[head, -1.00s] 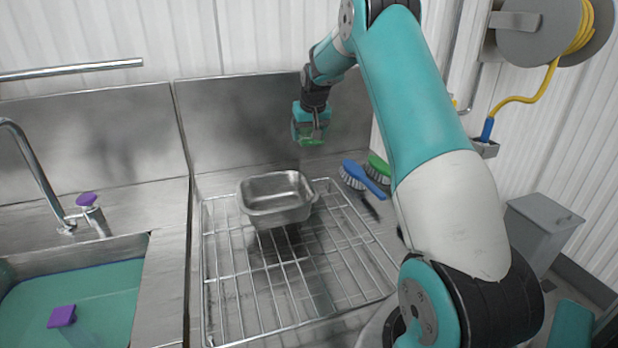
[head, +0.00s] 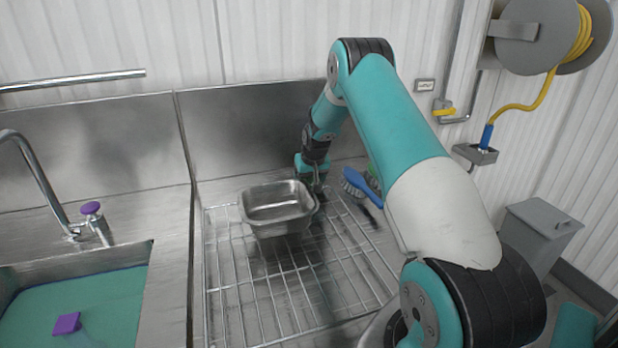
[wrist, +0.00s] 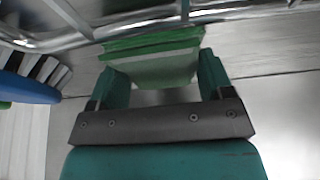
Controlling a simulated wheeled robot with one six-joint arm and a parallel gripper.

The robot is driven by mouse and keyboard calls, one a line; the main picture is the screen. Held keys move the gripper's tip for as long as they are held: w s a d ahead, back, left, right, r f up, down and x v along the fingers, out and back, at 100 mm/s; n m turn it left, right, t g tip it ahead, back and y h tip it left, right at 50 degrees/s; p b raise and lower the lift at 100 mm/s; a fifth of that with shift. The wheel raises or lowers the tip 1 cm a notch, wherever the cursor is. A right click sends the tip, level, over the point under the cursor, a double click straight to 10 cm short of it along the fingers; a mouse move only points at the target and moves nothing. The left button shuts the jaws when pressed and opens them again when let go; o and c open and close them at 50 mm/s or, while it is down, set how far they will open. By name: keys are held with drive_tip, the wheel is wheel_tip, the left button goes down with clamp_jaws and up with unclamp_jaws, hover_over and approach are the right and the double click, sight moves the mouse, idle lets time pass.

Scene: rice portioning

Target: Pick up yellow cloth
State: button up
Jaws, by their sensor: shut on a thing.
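No yellow cloth shows in these views. My gripper (head: 317,187) is low behind the right rear corner of the steel pan (head: 246,211), close to the back of the wire rack (head: 225,285). In the wrist view my gripper (wrist: 155,62) has its two teal fingers on either side of a flat, green, layered piece (wrist: 150,44) that looks like folded cloth. It is shut on this piece, which lies across the fingertips near the metal surface. In the head view the piece is hidden or too small to make out.
A blue brush (head: 362,187) lies right of my gripper, with a green brush (head: 373,172) partly hidden behind my arm. The blue brush's bristles also show at the left in the wrist view (wrist: 30,68). The sink (head: 100,285) is at left; the front of the rack is bare.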

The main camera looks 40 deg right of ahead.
drive_tip(key=shift+f, duration=0.15)
drive_tip(key=o, duration=0.9)
